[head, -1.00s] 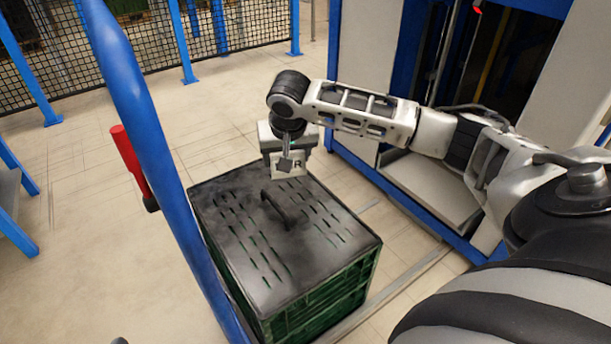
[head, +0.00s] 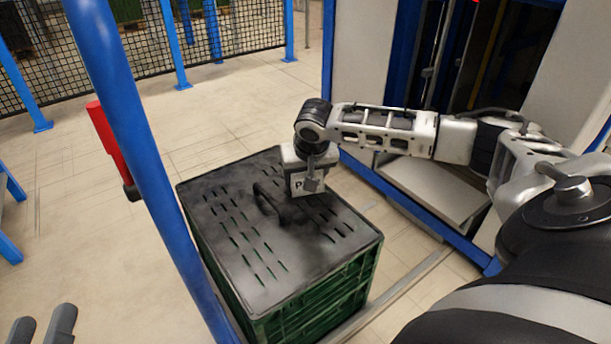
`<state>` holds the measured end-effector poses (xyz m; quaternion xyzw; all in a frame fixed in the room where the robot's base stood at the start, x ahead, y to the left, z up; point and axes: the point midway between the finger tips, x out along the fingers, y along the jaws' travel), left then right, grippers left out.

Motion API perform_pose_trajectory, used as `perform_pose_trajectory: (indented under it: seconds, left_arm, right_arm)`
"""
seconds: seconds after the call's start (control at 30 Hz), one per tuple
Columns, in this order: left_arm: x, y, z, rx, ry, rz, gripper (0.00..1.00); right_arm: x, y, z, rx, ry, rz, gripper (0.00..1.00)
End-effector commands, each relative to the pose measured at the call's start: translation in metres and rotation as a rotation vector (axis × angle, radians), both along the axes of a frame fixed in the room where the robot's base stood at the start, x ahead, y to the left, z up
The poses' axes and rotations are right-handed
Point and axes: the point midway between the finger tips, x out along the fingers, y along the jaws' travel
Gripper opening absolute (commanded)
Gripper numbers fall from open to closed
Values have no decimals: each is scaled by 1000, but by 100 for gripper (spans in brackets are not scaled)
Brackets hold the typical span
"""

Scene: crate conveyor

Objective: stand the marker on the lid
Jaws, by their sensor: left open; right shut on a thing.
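The dark grey slotted lid (head: 225,235) lies on a green crate (head: 310,300), with a dark arched handle near its middle. The marker (head: 297,187), a small pale piece with a dark letter, is at the lid's far right part, right of the handle. My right gripper (head: 312,180) is shut on it from above; a dark finger hides part of the letter. The marker looks upright and very low over the lid; I cannot tell if its base touches. My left gripper (head: 42,322) is open and empty at the bottom left, well away from the crate.
A blue post (head: 140,150) rises left of the crate, with a red cylinder (head: 112,145) beside it. A blue-framed machine (head: 375,70) stands behind right. Open floor lies between the crate and the mesh fence (head: 150,45).

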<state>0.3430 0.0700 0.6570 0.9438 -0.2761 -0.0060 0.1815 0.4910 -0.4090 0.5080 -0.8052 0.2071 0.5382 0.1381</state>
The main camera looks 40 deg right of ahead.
Motion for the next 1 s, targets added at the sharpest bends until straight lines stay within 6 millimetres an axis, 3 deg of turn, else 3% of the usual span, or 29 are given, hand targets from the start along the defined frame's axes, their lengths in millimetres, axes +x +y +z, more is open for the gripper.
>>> perform_pose_trajectory:
  seconds: [0.17,0.2,0.27,0.6,0.77,0.9,1.0]
  left_arm:
    - [-1,0,-1,-6,19,-2,45]
    - [-1,0,-3,-7,25,-2,45]
    - [-1,0,-3,-6,24,-2,45]
    - [1,0,-2,2,0,1,45]
    - [-5,0,-8,27,107,2,45]
    - [-18,0,-24,66,267,-2,45]
    - [-17,5,-28,182,269,19,45]
  right_arm:
    - [0,0,-2,0,1,-1,43]
    - [0,0,-2,0,1,-1,73]
    - [0,0,-2,0,0,-1,87]
    - [1,0,1,-1,-2,0,87]
    - [0,4,19,1,1,4,87]
    - [-1,11,42,1,1,9,87]
    - [-2,16,56,2,1,12,87]
